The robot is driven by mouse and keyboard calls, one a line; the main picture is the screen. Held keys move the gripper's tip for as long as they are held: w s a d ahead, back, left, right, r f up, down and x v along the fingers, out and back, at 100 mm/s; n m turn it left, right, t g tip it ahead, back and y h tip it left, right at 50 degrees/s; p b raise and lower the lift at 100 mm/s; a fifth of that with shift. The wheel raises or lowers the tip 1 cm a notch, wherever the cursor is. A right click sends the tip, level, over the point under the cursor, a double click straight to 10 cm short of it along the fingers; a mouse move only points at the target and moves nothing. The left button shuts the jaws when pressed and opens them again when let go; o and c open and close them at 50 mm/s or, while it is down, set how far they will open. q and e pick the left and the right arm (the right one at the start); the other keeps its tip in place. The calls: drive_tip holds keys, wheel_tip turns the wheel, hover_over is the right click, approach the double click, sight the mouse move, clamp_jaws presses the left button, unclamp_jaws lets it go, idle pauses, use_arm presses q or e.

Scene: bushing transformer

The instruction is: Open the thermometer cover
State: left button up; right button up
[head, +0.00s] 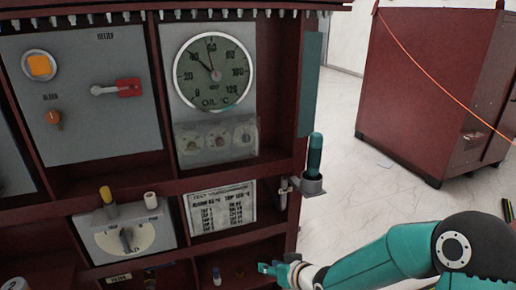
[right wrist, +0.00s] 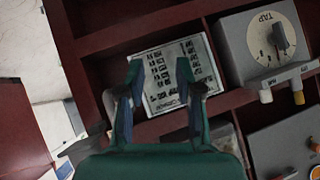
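The thermometer (head: 213,72) is a round dial marked OIL °C on a grey panel in the upper middle of the head view. Directly below its dial, a clear cover (head: 216,138) lies over a row of three small round knobs or dials and looks shut. My right gripper (head: 268,268) is low in the head view, below the white text plate and well below the cover. In the right wrist view its two fingers (right wrist: 160,75) are apart, with nothing between them, in front of the text plate. My left gripper is not in view.
The white text plate (head: 221,209) lies between my right gripper and the thermometer. A tap dial box (head: 124,232) stands to its left. A teal-handled tool (head: 314,157) sits in a holder at the cabinet's right edge. Dark red shelf dividers surround each panel.

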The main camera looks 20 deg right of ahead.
drive_tip(key=w+d+r+n+t+b, duration=0.1)
drive_tip(key=w+d+r+t, duration=0.1)
drive_tip(key=r, duration=0.6)
drive_tip(key=w+d+r+t, duration=0.2)
drive_tip(key=r+t, duration=0.1)
drive_tip(key=r, duration=0.5)
drive_tip(key=n+t+b, duration=0.1)
drive_tip(key=n+t, duration=0.1)
drive_tip(key=t, duration=0.1)
approach(257, 139)
drive_tip(key=w+p, duration=0.1)
drive_tip(key=w, duration=0.2)
drive_tip(key=w+a+p, duration=0.1)
drive_tip(key=w+p, duration=0.1)
drive_tip(key=w, duration=0.1)
drive_tip(key=w+p, duration=0.1)
drive_tip(key=w, duration=0.2)
drive_tip(key=shift+a+r, duration=0.15)
drive_tip(key=shift+a, duration=0.2)
clamp_jaws()
